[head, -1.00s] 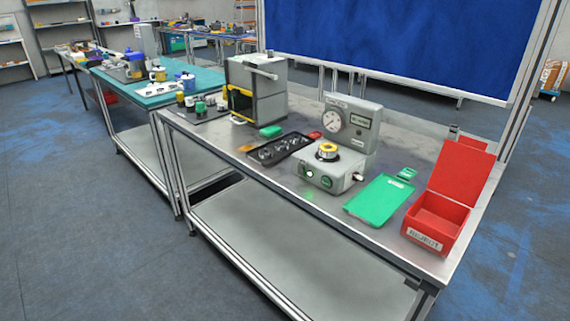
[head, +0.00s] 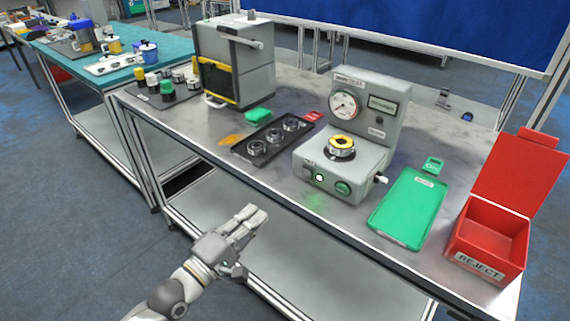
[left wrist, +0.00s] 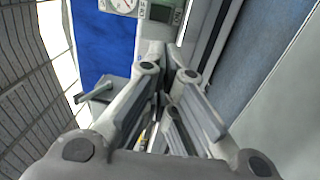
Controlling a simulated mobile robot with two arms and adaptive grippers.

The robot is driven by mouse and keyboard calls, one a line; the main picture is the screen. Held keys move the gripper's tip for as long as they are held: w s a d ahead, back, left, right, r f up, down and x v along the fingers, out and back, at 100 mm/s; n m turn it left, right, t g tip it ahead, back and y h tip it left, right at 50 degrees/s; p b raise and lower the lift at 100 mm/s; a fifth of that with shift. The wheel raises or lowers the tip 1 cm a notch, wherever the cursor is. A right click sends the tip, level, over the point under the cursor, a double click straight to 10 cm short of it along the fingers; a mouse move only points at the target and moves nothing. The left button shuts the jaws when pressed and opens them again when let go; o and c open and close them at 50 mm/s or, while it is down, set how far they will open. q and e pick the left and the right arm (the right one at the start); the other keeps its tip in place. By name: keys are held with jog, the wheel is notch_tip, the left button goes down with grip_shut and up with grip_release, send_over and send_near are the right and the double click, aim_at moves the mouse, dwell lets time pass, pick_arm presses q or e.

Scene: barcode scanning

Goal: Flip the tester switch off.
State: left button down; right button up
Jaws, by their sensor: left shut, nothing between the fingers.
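The grey tester (head: 372,118) stands on the metal bench, with a round dial gauge (head: 344,106) on its upright back. Its lower front box carries a ring-shaped part with a yellow top (head: 341,147), a bright white round spot (head: 319,177) and a green button (head: 343,187). A small knob or switch (head: 380,179) sticks out at the box's right side; its position is too small to tell. My left gripper (head: 252,218) is shut and empty, in front of the bench edge, left of and apart from the tester. The left wrist view shows the tester's gauge (left wrist: 122,4) at the top. My right gripper is not visible.
A black tray (head: 240,156) with several rings lies left of the tester. A green tray (head: 410,207) and an open red reject box (head: 487,232) are to the right. A grey and black box-shaped machine (head: 255,75) stands at the back left.

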pick_arm(q)
jog(key=r, duration=0.1)
jog(key=b, duration=0.2)
send_near(303, 165)
jog(key=x, duration=0.5)
jog(key=shift+w+d+f, duration=0.1)
jog(key=shift+f, duration=0.05)
jog(key=shift+w+d, duration=0.25)
jog(key=shift+w, duration=0.1)
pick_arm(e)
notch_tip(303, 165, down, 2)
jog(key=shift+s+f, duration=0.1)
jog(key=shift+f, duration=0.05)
